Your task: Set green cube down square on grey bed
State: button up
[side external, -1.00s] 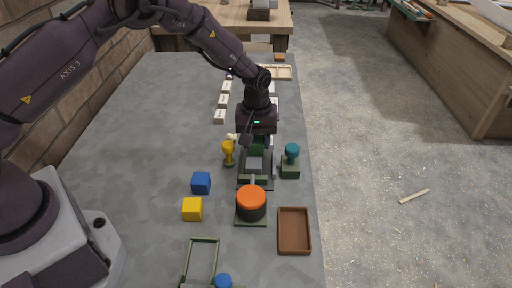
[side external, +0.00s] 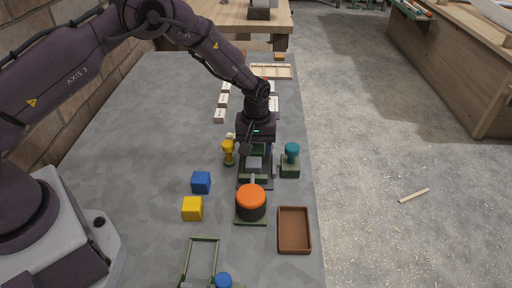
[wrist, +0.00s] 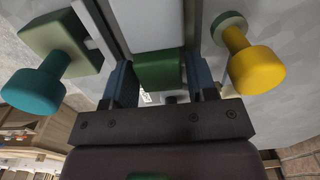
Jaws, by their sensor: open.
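A dark green block (wrist: 158,68), which looks like the green cube, sits between my fingers in the wrist view. It also shows under my gripper in the side view (side external: 258,149). My gripper (wrist: 160,84) is open, with one blue-grey finger on each side of the block. The fixture's pale grey surface (wrist: 146,24) lies beside the block in the wrist view, and a grey part (side external: 254,163) shows in front of it in the side view. The block's underside is hidden, so I cannot tell whether it rests flat on the grey bed.
A yellow knob (side external: 228,147) stands left of the fixture and a teal knob (side external: 292,150) right. An orange-topped black cylinder (side external: 251,202) stands in front. Blue (side external: 201,182) and yellow (side external: 192,208) cubes lie left. A brown tray (side external: 294,209) is at front right.

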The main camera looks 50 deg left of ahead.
notch_tip(320, 180, up, 12)
dwell(0.4)
notch_tip(320, 180, up, 12)
jog(key=f+m+t, duration=0.1)
jog(key=m+t, duration=0.1)
send_over(256, 148)
jog(key=s+a, duration=0.1)
jog(key=s, duration=0.4)
jog(key=s+r+m, duration=0.2)
jog(key=s+r, duration=0.4)
jog(key=s+a+r+m+t, duration=0.1)
jog(key=s+r+m, duration=0.1)
jog(key=s, duration=0.7)
jog(key=s+r+m+t, duration=0.1)
jog(key=s+m+t, duration=0.1)
jog(key=s, duration=0.7)
jog(key=shift+a+r+m+t, duration=0.3)
jog(key=shift+a+r+m, duration=0.1)
jog(key=shift+m, duration=0.1)
